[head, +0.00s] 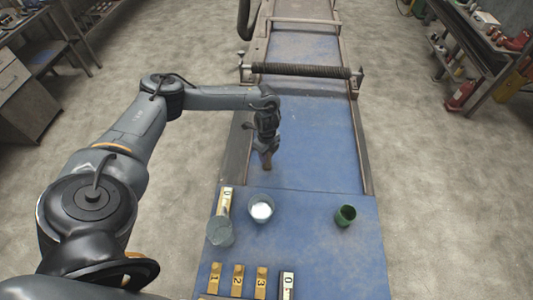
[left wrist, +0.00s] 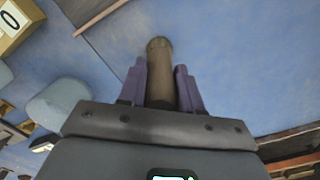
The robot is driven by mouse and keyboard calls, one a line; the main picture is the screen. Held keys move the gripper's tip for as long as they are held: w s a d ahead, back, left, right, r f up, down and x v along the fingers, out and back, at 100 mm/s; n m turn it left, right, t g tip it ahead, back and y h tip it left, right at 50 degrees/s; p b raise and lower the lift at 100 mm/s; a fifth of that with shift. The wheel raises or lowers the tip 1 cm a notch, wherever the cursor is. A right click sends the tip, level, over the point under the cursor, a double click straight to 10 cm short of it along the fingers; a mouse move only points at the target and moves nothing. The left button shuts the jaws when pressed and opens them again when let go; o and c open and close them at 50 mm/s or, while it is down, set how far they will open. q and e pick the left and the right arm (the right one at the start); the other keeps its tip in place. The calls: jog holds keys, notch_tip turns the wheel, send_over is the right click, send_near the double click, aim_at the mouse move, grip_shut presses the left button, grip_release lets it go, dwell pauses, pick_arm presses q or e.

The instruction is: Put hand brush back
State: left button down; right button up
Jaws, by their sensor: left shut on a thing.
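My left gripper (head: 266,148) is above the blue work surface (head: 305,150), near its left edge and beyond the cups. It is shut on a brown, rounded handle, which I take to be the hand brush (head: 267,164). In the left wrist view the brush handle (left wrist: 160,62) sits between the two purple fingers of the gripper (left wrist: 160,78), its end sticking out past them. No bristles can be made out. The rest of the brush is hidden by the gripper. My right gripper is not in view.
A white cup (head: 261,208), a grey cup (head: 220,232) and a green cup (head: 346,215) stand at the near end. Several numbered yellow blocks (head: 238,279) and a white block (head: 287,285) line the front. A dark roller (head: 300,71) crosses the bench farther back.

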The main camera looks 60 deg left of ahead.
pick_arm(q)
jog(key=shift+f, duration=0.15)
jog(key=c, duration=0.8)
grip_release()
